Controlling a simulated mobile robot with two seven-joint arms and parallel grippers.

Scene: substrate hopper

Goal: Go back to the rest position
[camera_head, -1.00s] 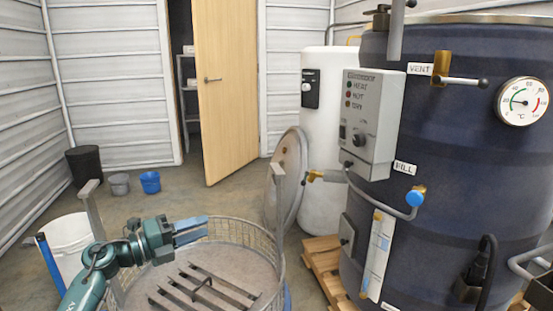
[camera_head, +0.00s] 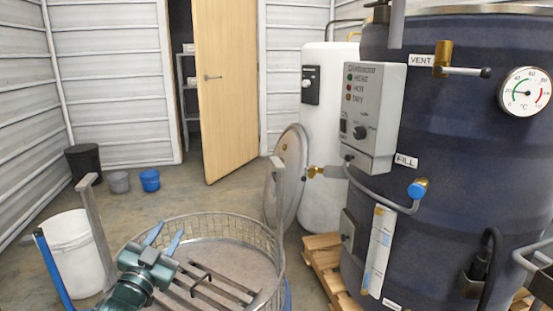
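My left gripper (camera_head: 168,231) is at the lower left, over the near left part of the round wire basket (camera_head: 262,233). Its two blue-grey fingers stand apart, point up and away from me, and show nothing between them. Dark slats (camera_head: 222,283) lie inside the basket. The large dark blue vessel (camera_head: 450,200) stands at the right, with its grey control box (camera_head: 372,115), a VENT valve (camera_head: 442,59) and a FILL pipe with a blue knob (camera_head: 416,191). My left gripper is well apart from the vessel. My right gripper is not in view.
A white bucket (camera_head: 75,255) stands left of the basket. A round lid (camera_head: 287,180) stands upright behind the basket, before a white tank (camera_head: 324,150). Wooden pallet boards (camera_head: 325,262) lie under the vessel. Free floor (camera_head: 190,198) stretches toward the door (camera_head: 225,90).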

